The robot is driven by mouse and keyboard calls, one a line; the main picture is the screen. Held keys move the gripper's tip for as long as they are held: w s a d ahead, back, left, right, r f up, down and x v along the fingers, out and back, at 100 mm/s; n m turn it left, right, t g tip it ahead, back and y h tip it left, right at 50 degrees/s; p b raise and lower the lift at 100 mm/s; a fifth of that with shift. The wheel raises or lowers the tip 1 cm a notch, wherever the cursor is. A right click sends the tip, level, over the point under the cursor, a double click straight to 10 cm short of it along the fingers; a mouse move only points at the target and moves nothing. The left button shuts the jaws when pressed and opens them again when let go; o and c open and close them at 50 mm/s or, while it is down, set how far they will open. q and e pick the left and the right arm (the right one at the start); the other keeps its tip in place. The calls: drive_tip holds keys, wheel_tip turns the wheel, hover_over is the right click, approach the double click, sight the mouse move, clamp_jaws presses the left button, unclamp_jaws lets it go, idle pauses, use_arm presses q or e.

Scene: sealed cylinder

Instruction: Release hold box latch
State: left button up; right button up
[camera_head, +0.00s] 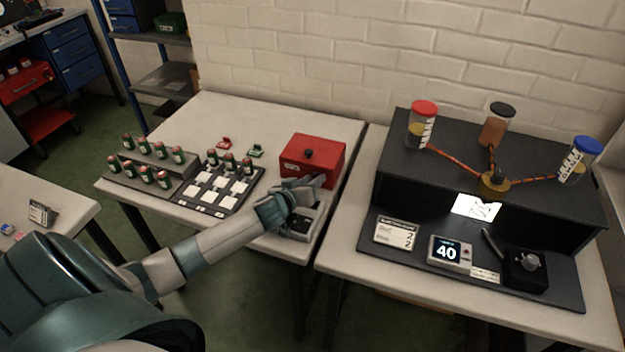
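A red box (331,151) with a black knob (308,154) on it stands at the right rear part of the middle table. My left gripper (309,184) is at the front of the red box, at its lower front edge, above a small grey device (298,227). The gripper covers part of the box front and of the device, so any latch there is hidden. I cannot tell whether the fingers touch the box or whether they are open. My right gripper is not in view.
Left on the table (232,110) are a grey stepped rack (150,184) of green and red cylinders and a black tray (214,204) with white squares. On the right table stands a black apparatus (400,170) with three capped containers, a display (447,252) reading 40 and a black knob unit (525,270).

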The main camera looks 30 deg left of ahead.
use_arm(q)
clamp_jaws()
drive_tip(key=shift+d+r+m+y+p, duration=0.15)
drive_tip(key=shift+m+y+p, duration=0.15)
drive_tip(key=shift+m+p, duration=0.4)
drive_tip(key=shift+m+y+p, duration=0.35)
drive_tip(key=shift+m+y, duration=0.05)
drive_tip(key=shift+y, duration=0.1)
drive_tip(key=shift+m+g, duration=0.4)
